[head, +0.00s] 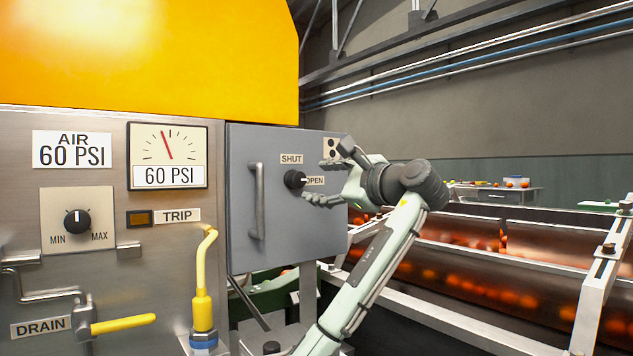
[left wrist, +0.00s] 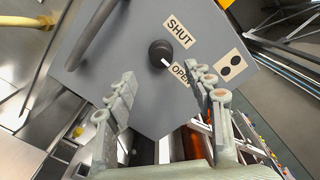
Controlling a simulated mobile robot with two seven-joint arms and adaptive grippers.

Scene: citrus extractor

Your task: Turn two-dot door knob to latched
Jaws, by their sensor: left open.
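The two-dot door (head: 275,215) is a grey panel with a two-dot label (head: 331,146) at its upper right; that label also shows in the left wrist view (left wrist: 231,64). Its black round knob (head: 294,179) has a white pointer turned toward the OPEN label (head: 315,181). The SHUT label (head: 291,159) is above the knob. In the left wrist view the knob (left wrist: 160,52) lies ahead of the fingertips, roughly between their lines. My left gripper (head: 321,184) is open and empty, just right of the knob in the head view. My right gripper is not in view.
A vertical grey handle (head: 257,200) sticks out on the door's left. Left of it are a yellow hose or lever (head: 203,270), a MIN-MAX dial (head: 77,221) and a yellow drain lever (head: 123,324). Rollers carrying oranges (head: 480,283) lie to the right.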

